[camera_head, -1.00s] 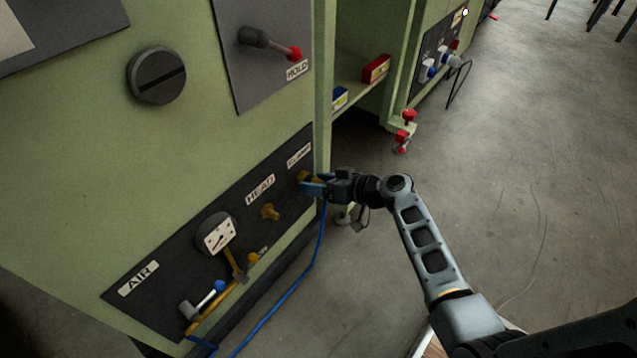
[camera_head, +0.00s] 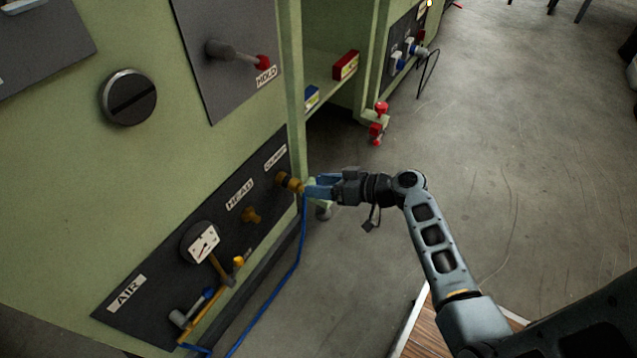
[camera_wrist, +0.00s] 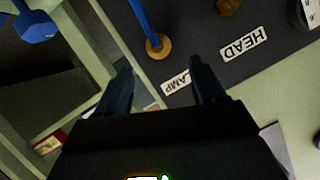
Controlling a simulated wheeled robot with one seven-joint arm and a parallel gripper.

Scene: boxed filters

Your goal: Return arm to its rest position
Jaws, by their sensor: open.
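My gripper (camera_head: 318,187) is open and empty. It is just to the right of the brass clamp fitting (camera_head: 289,182) on the dark lower panel of the green machine, with a small gap between them. A blue hose (camera_head: 292,270) hangs from that fitting to the floor. In the wrist view my gripper's two fingers (camera_wrist: 160,85) are spread apart, with the fitting (camera_wrist: 158,46) and its blue hose (camera_wrist: 143,15) beyond the fingertips. My arm reaches in from the lower right of the head view.
The green machine (camera_head: 60,200) fills the left, with a HOLD lever (camera_head: 237,55), a black knob (camera_head: 129,97), a gauge (camera_head: 204,243) and a HEAD fitting (camera_head: 250,215). Red (camera_head: 346,65) and blue boxes (camera_head: 312,97) sit on a shelf. Open concrete floor (camera_head: 520,150) lies right.

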